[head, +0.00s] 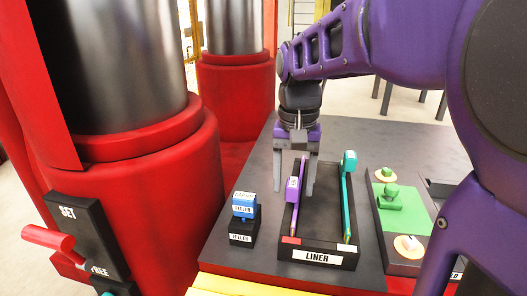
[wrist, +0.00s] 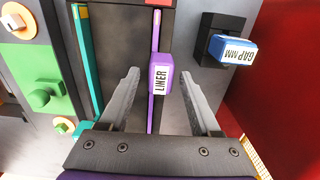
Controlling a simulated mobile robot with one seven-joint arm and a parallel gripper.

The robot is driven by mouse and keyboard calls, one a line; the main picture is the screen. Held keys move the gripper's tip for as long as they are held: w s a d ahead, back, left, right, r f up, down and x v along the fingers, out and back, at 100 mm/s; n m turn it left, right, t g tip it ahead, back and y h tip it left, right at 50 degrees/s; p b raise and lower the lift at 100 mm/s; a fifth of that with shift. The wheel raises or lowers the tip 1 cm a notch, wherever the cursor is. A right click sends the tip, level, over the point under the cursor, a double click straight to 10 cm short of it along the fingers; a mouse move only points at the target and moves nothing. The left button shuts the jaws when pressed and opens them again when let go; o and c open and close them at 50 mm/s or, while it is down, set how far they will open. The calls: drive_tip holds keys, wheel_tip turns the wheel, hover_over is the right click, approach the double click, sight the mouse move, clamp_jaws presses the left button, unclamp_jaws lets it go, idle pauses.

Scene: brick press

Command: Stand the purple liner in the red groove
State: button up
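The purple liner (head: 294,192) is a thin strip with a block labelled LINER, at the left side of a dark tray (head: 317,257). In the wrist view the liner (wrist: 160,77) runs between the fingers of my gripper (wrist: 161,76). My gripper (head: 295,185) is open, one finger on each side of the labelled block, with gaps showing on both sides. A red patch (head: 291,240) marks the tray's front left rim. I see no groove that I can clearly identify as the red one.
A teal liner (head: 347,200) stands at the tray's right side. A blue gap block (head: 243,205) on a black holder is to the left. A green board (head: 403,215) with knobs lies to the right. Large red cylinder bases (head: 160,190) stand at the left.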

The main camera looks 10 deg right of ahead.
idle(0.3)
wheel_tip(320, 180, up, 24)
drive_tip(key=p, duration=0.4)
drive_tip(key=shift+r, duration=0.2)
idle(0.5)
